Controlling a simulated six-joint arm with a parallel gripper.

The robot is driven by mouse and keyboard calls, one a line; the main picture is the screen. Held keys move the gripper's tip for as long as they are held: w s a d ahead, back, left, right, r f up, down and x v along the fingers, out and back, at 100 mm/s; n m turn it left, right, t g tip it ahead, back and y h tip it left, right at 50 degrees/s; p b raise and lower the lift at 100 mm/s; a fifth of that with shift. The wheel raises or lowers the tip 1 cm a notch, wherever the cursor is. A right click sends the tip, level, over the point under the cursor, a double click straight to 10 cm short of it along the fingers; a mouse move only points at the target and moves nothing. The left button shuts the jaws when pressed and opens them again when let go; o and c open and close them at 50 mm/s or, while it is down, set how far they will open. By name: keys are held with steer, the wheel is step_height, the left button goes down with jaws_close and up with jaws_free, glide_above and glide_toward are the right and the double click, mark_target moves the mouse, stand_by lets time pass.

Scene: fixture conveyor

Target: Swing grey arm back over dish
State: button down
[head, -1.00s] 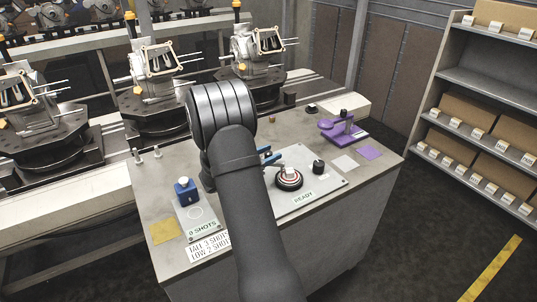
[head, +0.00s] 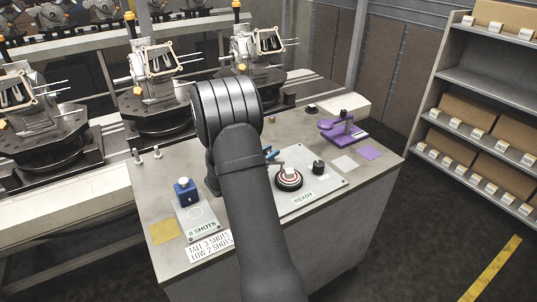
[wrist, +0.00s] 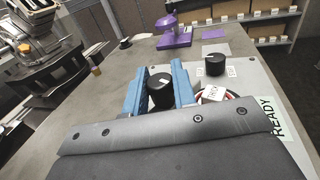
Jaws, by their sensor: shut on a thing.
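In the wrist view my gripper (wrist: 160,88) has its two blue fingers shut on a black knob (wrist: 160,92), which stands upright between them. The dish (wrist: 228,97), round with a red and white ring, is just right of the fingers and partly hidden by my gripper's body. A small white block (wrist: 213,93) with lettering sits at the dish. In the head view the dish (head: 289,180) is on the pale READY plate (head: 325,183), and only a bit of my blue gripper (head: 271,154) shows beside my arm. I cannot make out the grey arm clearly; my gripper hides that area.
A black dial (head: 318,167) stands right of the dish. A purple stand (head: 342,129) is at the bench's back right. A blue-based block (head: 185,190) and a yellow square (head: 164,231) are at the left. Machine fixtures (head: 150,80) line the back.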

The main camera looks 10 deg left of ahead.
steer(key=shift+w+a+n+t+y, duration=0.5)
steer(key=shift+n+y, duration=0.8)
steer(key=shift+y, duration=0.65)
steer(key=shift+w+a+n+t+y, duration=0.3)
steer(key=shift+w+n+y, duration=0.35)
steer(key=shift+n+y, duration=1)
steer(key=shift+w+a+n+t+y, duration=0.45)
steer(key=shift+n+y, duration=0.5)
steer(key=shift+y, duration=1.35)
steer(key=shift+w+d, duration=0.1)
steer(key=c, duration=1.2)
jaws_free()
steer(key=s+d, duration=0.2)
steer(key=s, duration=1.5)
steer(key=shift+s+d, duration=0.15)
steer(key=shift+d, duration=0.1)
steer(key=shift+c, duration=0.5)
